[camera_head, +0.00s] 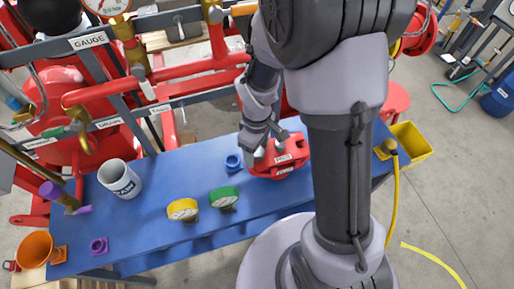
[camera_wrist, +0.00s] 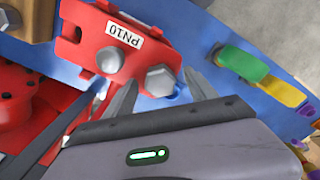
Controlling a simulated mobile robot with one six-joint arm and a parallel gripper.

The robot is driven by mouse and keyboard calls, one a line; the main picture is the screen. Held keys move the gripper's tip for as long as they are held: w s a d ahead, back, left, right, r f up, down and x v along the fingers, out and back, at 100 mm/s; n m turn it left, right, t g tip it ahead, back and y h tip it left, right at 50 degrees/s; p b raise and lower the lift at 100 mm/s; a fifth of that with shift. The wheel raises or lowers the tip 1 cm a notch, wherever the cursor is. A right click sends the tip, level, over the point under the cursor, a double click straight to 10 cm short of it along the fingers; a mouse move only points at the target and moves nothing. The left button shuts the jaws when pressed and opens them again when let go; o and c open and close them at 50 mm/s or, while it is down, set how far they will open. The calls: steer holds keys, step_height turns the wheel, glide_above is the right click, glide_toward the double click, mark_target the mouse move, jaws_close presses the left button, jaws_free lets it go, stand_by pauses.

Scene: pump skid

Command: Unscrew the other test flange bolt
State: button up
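The red test flange (camera_head: 290,170) with a PN10 label lies on the blue table, partly behind my arm. It also shows in the wrist view (camera_wrist: 82,28). Two silver bolt heads show on it there: one near the label (camera_wrist: 109,57) and one at its right end (camera_wrist: 159,80). In the head view my gripper (camera_head: 268,149) is right at the flange, and the bolts are hard to make out.
A yellow bin (camera_head: 411,146) is at the table's right end. Red pipework (camera_head: 185,78) runs behind the table.

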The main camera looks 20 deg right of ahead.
step_height(320, 180, up, 18)
steer(key=p, duration=0.5)
steer(key=shift+f, duration=0.25)
